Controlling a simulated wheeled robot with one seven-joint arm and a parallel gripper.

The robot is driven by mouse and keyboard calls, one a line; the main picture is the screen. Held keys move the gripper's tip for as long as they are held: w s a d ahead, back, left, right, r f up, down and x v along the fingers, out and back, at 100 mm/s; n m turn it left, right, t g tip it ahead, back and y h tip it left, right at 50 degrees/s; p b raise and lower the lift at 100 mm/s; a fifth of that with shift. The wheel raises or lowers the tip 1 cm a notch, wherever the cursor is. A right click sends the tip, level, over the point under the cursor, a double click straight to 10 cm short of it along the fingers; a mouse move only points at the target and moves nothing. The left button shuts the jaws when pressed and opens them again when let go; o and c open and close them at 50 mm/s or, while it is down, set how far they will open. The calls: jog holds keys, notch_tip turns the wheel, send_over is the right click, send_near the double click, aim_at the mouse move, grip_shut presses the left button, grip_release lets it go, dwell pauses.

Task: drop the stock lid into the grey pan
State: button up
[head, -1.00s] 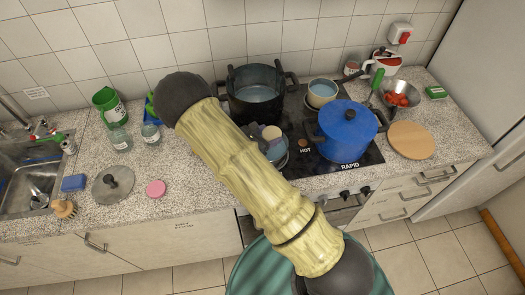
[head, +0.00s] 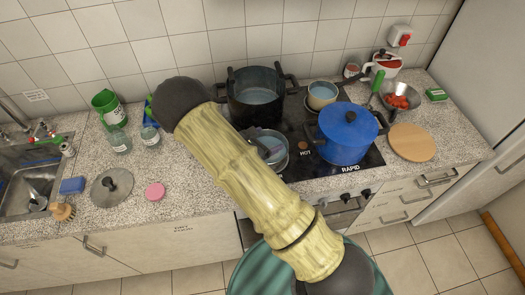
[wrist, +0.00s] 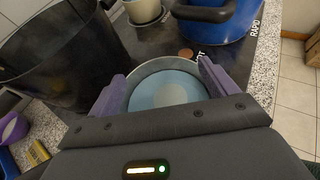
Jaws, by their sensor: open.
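The grey pan (head: 279,152) stands on the front left of the black hob, partly behind my arm in the head view. In the wrist view the grey pan (wrist: 150,69) lies below and between the two purple fingers of my gripper (wrist: 165,78), which are apart and hold nothing. A paler round patch (wrist: 172,92) shows within the pan's blue-grey inside; I cannot tell whether it is the stock lid or the pan's bottom. A grey lid with a dark knob (head: 112,187) lies on the left counter. I cannot identify the stock lid surely.
A tall black pot (head: 255,95) stands behind the grey pan, close to my gripper's left. A blue pot (head: 347,133) stands to the right and a small cream pot (head: 321,95) behind. A round wooden board (head: 411,143) lies on the right counter.

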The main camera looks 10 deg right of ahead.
jog(key=b+v, duration=0.4)
jog(key=v, duration=1.2)
jog(key=shift+a+r, duration=0.15)
jog(key=shift+a, duration=0.2)
jog(key=shift+s, duration=0.15)
jog(key=s+d+r+m+g+y, duration=0.2)
jog(key=s+d+m+y, duration=0.3)
jog(key=m, duration=0.7)
jog(key=s+d+r+m+g+y, duration=0.3)
jog(key=s+d+r+m+y, duration=0.1)
jog(key=d+m, duration=0.6)
jog(key=shift+s+d+m+y, duration=0.15)
jog(key=shift+s+m+y, duration=0.7)
jog(key=shift+m+y, duration=0.4)
